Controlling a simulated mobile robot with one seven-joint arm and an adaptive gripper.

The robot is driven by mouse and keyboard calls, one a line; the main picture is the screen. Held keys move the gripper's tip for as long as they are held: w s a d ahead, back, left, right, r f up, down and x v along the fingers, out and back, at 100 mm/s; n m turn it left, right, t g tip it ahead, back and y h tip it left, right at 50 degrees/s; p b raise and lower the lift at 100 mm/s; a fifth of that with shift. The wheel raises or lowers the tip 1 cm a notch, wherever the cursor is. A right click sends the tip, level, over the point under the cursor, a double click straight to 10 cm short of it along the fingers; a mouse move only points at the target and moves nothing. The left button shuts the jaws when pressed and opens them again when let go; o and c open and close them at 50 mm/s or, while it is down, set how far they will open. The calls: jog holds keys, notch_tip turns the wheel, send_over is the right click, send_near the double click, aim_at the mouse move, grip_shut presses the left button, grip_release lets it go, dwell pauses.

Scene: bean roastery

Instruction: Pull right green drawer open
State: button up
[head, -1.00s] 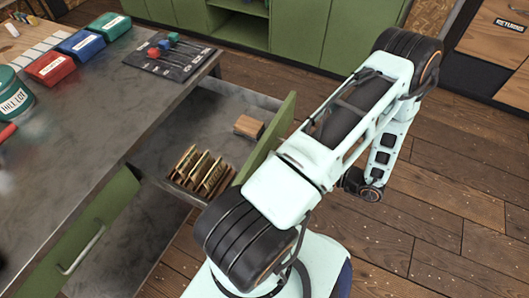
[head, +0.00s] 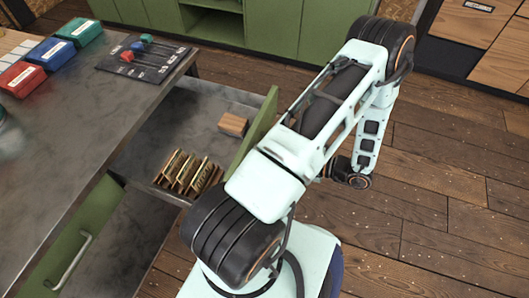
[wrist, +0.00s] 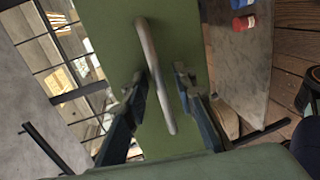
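The right green drawer stands pulled out from the desk in the head view, its green front (head: 257,128) facing my arm. Its grey inside is exposed. In the wrist view the green front (wrist: 108,35) fills the middle, with a silver bar handle (wrist: 152,62) across it. My gripper (wrist: 160,82) has its two dark fingers apart, one on each side of the handle, with visible gaps. I cannot tell whether either finger touches it. My gripper is hidden behind my arm in the head view.
The drawer holds a wooden block (head: 233,124) and several slotted wooden pieces (head: 187,172). Another green front with a handle (head: 73,262) is at lower left. Red (head: 22,79) and blue (head: 50,51) boxes stand on the desk (head: 85,110). Open wooden floor (head: 430,210) lies at right.

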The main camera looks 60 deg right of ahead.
jog(key=v, duration=1.2)
dwell(0.3)
